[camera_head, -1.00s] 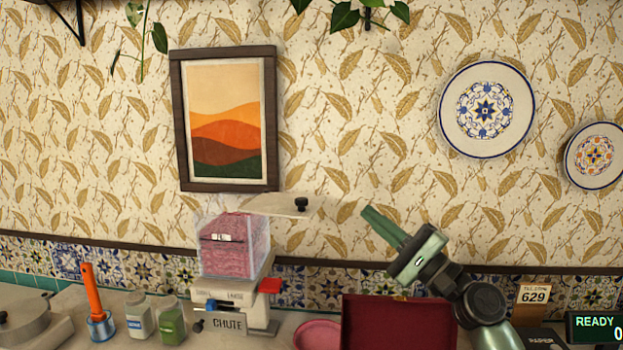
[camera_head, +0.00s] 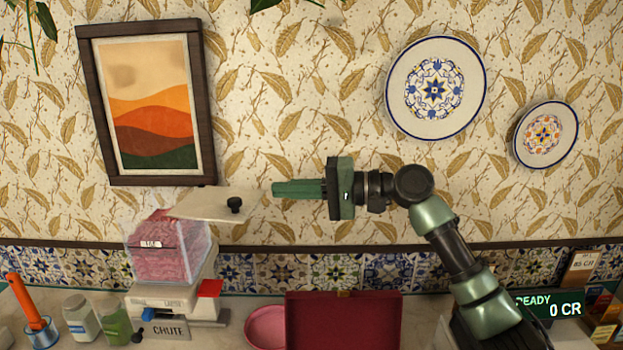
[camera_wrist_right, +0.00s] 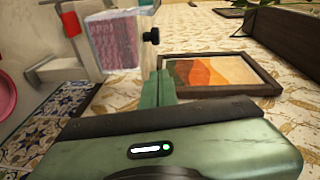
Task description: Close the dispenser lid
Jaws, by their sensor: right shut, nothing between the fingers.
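The dispenser (camera_head: 170,255) is a clear box full of pink material on a pale base marked CHUTE, at the lower left of the head view. Its cream lid (camera_head: 205,204) is open, swung out to the right above the box's top, with a black knob (camera_head: 235,205). My right gripper (camera_head: 274,188) is shut and empty, pointing left, a little right of and above the knob. In the right wrist view, the gripper's fingers (camera_wrist_right: 157,90) appear just below the knob (camera_wrist_right: 151,36), with the box (camera_wrist_right: 113,42) behind. My left gripper is not in view.
A dark red box (camera_head: 343,322) and a pink bowl (camera_head: 266,328) stand right of the dispenser. Two jars (camera_head: 80,318) and an orange-handled tool (camera_head: 25,305) stand to its left. A framed picture (camera_head: 150,100) and plates hang on the wall behind.

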